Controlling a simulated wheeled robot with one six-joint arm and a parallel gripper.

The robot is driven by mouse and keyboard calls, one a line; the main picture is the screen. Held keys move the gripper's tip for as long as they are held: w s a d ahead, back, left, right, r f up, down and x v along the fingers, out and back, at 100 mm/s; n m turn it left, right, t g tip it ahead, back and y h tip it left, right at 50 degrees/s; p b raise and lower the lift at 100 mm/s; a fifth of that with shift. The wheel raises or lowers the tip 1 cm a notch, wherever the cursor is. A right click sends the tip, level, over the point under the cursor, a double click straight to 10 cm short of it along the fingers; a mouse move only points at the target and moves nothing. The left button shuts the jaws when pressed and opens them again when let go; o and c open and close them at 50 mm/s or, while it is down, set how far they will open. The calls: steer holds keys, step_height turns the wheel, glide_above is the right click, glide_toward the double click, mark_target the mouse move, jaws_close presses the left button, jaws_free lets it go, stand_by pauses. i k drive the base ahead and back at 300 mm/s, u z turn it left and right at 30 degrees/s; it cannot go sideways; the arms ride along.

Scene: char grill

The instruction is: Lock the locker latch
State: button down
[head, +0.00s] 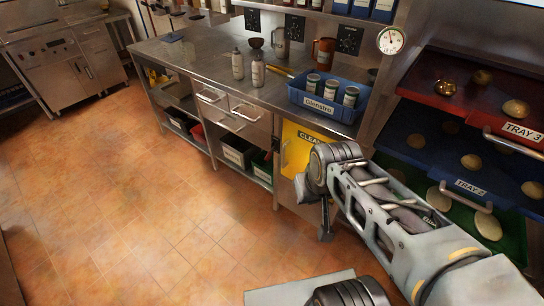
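A yellow locker door (294,146), with a label that starts "CLEAN", is set under the right end of the steel counter. A small pale handle or latch piece (284,154) shows at its left edge; I cannot tell whether it is locked. My arm comes in from the lower right and covers the right part of the door. My gripper (326,232) appears as a small dark part hanging below the wrist, in front of the locker's lower part. Its fingers are too small and dark to read, and I see nothing clearly held.
Above the locker, the steel counter (205,60) bears a blue bin (328,107) of jars and several bottles. On the right is a rack with a red tray (455,98) and a blue tray (440,158). The tiled floor (130,210) on the left is clear.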

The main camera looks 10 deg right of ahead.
mark_target(270, 154)
steer(key=z, duration=0.65)
steer(key=i, duration=0.45)
steer(key=u, duration=2.15)
